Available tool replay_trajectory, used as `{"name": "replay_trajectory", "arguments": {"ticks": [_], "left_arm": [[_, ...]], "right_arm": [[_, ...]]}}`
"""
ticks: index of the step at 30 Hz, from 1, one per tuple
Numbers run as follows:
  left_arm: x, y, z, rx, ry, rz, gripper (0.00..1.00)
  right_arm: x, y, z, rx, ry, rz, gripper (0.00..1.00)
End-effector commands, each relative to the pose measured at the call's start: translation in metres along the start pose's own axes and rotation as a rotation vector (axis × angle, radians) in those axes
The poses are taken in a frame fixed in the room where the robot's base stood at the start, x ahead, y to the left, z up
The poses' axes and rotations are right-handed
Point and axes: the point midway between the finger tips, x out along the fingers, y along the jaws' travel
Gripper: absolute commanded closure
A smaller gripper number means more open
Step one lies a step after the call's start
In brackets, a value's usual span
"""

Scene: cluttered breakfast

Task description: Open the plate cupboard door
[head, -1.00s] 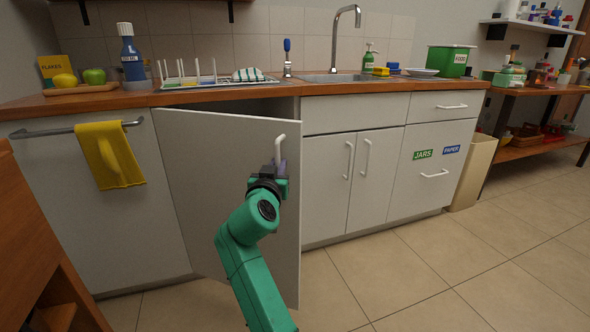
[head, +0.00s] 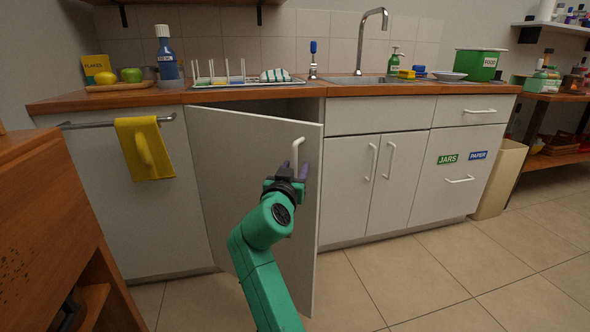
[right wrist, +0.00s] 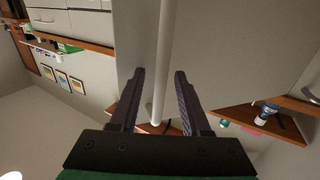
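The plate cupboard door (head: 250,180) is a white panel, hinged at its left edge. It stands ajar, swung out from the counter front, with a dark gap above it. Its pale vertical bar handle (head: 298,150) is near the free right edge. My right gripper (head: 295,170) is at the handle's lower part. In the right wrist view, its two fingers (right wrist: 160,80) are apart on either side of the handle bar (right wrist: 162,50), with gaps showing on both sides. My left gripper is not in view.
A yellow towel (head: 144,150) hangs on a rail left of the door. The wooden counter (head: 290,90) holds a dish rack (head: 220,80), a blue bottle (head: 166,55) and a sink. A brown wooden unit (head: 50,220) stands at the near left. Tiled floor (head: 430,280) is clear at the right.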

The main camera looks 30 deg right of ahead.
Motion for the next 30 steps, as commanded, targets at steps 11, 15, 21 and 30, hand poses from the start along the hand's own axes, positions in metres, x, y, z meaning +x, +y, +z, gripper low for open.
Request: {"name": "replay_trajectory", "arguments": {"ticks": [11, 15, 21, 30], "left_arm": [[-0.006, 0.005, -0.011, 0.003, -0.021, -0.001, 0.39], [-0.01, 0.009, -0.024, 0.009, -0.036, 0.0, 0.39], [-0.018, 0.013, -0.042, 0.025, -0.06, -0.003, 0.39], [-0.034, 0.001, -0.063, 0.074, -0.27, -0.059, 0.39]], "right_arm": [[0.0, 0.0, -0.033, 0.003, 0.002, -0.001, 0.53], [0.0, 0.0, -0.061, 0.003, 0.002, 0.0, 0.53], [0.0, 0.0, -0.103, 0.003, 0.002, 0.0, 0.53], [0.0, 0.0, -0.173, 0.002, 0.002, -0.001, 0.53]]}}
